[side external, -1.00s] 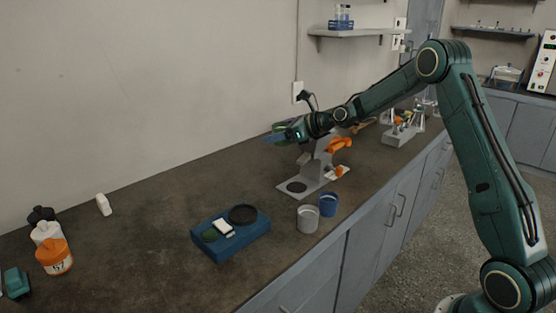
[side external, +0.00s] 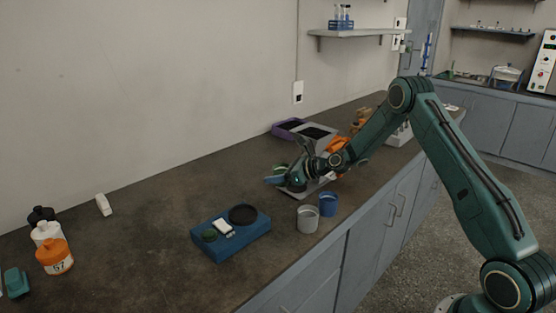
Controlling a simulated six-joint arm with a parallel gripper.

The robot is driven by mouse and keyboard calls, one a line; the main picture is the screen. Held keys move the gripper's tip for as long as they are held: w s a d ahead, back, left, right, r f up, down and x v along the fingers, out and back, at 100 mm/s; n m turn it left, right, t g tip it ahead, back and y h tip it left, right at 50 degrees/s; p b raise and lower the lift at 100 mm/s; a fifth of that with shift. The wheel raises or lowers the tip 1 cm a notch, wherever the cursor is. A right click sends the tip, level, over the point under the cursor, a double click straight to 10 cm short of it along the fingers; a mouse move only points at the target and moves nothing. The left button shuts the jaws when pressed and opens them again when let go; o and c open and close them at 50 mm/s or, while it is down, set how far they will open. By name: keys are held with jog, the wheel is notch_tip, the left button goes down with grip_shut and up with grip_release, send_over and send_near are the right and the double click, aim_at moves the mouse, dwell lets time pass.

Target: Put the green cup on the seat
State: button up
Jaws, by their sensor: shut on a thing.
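My gripper (side external: 275,180) is low over the grey stand with the orange clamp, its fingers pointing left. It is shut on the green cup (side external: 280,169), of which only a small green part shows beside the fingers. The seat, a dark round spot on the stand's flat grey base plate (side external: 316,190), lies beneath the gripper and is mostly hidden by it. I cannot tell whether the cup touches the seat.
A grey cup (side external: 308,219) and a blue cup (side external: 327,204) stand just in front, near the bench edge. A blue block (side external: 245,244) with a black ring sits left of them. A purple tray (side external: 287,127) is behind.

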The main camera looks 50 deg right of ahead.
aim_at(286, 183)
jog(key=shift+f, duration=0.1)
jog(key=shift+f, duration=2.05)
jog(key=shift+f, duration=0.3)
jog(key=o, duration=1.1)
jog(key=shift+r, duration=0.1)
jog(key=shift+r, duration=0.15)
jog(key=v, duration=0.3)
jog(key=shift+s+d+r, duration=0.1)
jog(key=shift+r, duration=0.2)
notch_tip(286, 183, up, 5)
jog(key=shift+f, duration=0.2)
jog(key=shift+r, duration=1)
